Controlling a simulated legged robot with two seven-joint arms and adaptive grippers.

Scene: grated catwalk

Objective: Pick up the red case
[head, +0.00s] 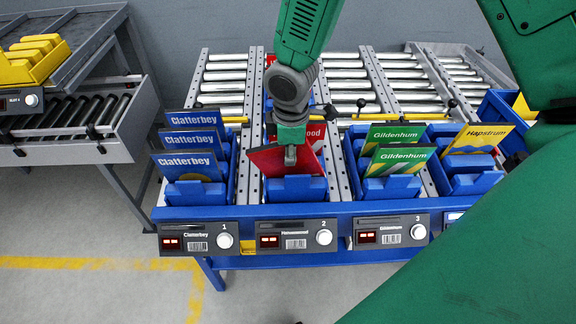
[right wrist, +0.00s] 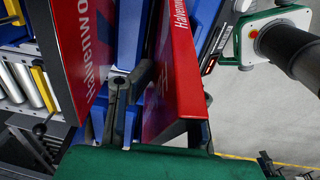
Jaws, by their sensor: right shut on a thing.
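The red case (head: 264,161) is in slot 2 of the blue rack in the head view, tilted and partly covered by my right gripper (head: 290,156). In the right wrist view the red case (right wrist: 178,75), lettered "Halvenwo…", stands between the two fingers of my right gripper (right wrist: 165,118). The gripper is shut on it. A second red case (head: 314,138) stands just behind it, and shows at the left of the right wrist view (right wrist: 75,45). The case's lower edge is hidden by the blue holder (head: 295,188). My left gripper is not in view.
Blue Clatterbey cases (head: 187,166) stand left, green Gildenhum cases (head: 398,158) right, and yellow Hapstrum cases (head: 477,139) farther right. Roller lanes (head: 345,75) run behind the rack. A side conveyor with a yellow bin (head: 33,62) is at left. Open floor (head: 90,220) lies front left.

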